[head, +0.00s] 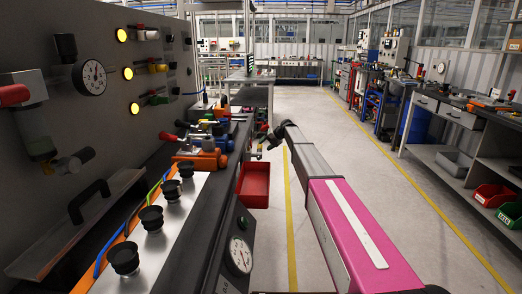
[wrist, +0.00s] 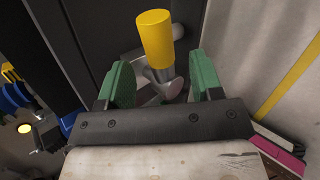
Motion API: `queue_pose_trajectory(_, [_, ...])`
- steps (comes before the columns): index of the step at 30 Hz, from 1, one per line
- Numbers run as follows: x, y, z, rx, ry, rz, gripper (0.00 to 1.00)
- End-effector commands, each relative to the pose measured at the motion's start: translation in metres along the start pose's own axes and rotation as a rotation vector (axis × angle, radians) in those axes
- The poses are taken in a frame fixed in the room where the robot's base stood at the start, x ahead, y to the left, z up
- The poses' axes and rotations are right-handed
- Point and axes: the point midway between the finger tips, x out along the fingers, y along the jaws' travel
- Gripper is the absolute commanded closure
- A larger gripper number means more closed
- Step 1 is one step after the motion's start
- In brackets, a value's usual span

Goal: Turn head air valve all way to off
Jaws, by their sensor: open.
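A valve with a yellow cylindrical handle (wrist: 155,38) on a metal stem shows in the wrist view, in front of a dark surface. I take it to be the head air valve, but no label shows. My gripper (wrist: 163,80) is open. Its two green fingers stand on either side of the metal part below the yellow handle; I cannot tell whether they touch it. In the head view my gripper (head: 271,138) is a small dark shape at the far end of my arm, beside the bench end. The yellow handle cannot be made out there.
A grey panel with a gauge (head: 91,77), lit yellow lamps and small coloured-handled valves stands at the left. Black knobs (head: 124,257) line the bench below. A red bin (head: 253,185) is by the bench. The floor aisle (head: 335,150) to the right is clear.

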Motion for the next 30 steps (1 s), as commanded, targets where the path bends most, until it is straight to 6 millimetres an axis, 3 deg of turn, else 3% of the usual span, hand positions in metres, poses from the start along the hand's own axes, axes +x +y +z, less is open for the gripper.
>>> queue_pose_trajectory(3, [-0.023,-0.001,-0.002,0.0,0.0,-0.001,0.4])
queue_pose_trajectory(9, [-0.042,-0.001,-0.001,-0.001,0.003,0.0,0.4])
queue_pose_trajectory(30, [-0.042,-0.001,-0.001,0.0,0.002,0.0,0.4])
